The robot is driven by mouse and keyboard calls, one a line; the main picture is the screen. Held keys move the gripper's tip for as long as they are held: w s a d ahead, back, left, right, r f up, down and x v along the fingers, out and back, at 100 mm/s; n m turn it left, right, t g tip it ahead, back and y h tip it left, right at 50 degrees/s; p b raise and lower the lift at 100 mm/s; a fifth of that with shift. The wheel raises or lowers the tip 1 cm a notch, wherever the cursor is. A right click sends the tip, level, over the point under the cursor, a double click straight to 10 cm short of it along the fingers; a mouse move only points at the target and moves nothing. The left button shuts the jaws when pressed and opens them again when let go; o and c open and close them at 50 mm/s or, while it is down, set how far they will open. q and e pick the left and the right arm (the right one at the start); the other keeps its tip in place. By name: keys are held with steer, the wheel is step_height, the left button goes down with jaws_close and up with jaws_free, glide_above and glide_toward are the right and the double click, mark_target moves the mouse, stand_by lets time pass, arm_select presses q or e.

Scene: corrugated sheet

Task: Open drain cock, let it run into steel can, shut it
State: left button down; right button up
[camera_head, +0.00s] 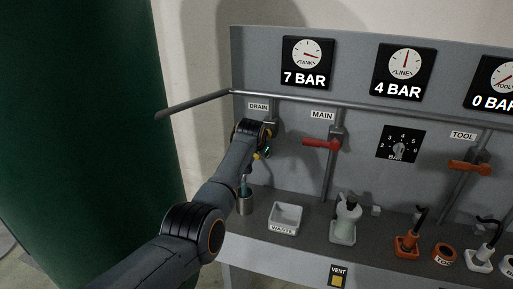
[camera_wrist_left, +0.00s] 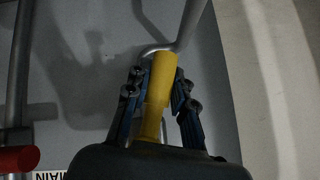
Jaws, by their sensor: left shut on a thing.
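The yellow drain cock handle (camera_wrist_left: 161,80) lies between the fingers of my left gripper (camera_wrist_left: 160,100), which is shut on it. In the head view my left gripper (camera_head: 262,151) is below the DRAIN label (camera_head: 258,106), and my wrist hides most of the cock. Only a bit of yellow handle (camera_head: 257,156) shows there. The steel can (camera_head: 245,205) stands below, partly behind my forearm. A thin teal strip (camera_head: 243,185) shows above its mouth; I cannot tell whether it is running liquid. My right gripper is not in view.
A red MAIN lever (camera_head: 321,143) and an orange TOOL lever (camera_head: 470,168) are to the right. A white WASTE tray (camera_head: 286,217) stands beside the can. The TANK gauge (camera_head: 307,63) reads 7 BAR. A green tank (camera_head: 80,130) stands at left.

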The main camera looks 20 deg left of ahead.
arm_select(q)
steer(key=shift+d+f+h, duration=0.15)
steer(key=shift+d+h, duration=0.1)
steer(key=shift+h, duration=0.05)
stand_by(0.4)
steer(key=c, duration=1.1)
jaws_free()
steer(key=shift+w+f, duration=0.1)
steer(key=v, duration=1.2)
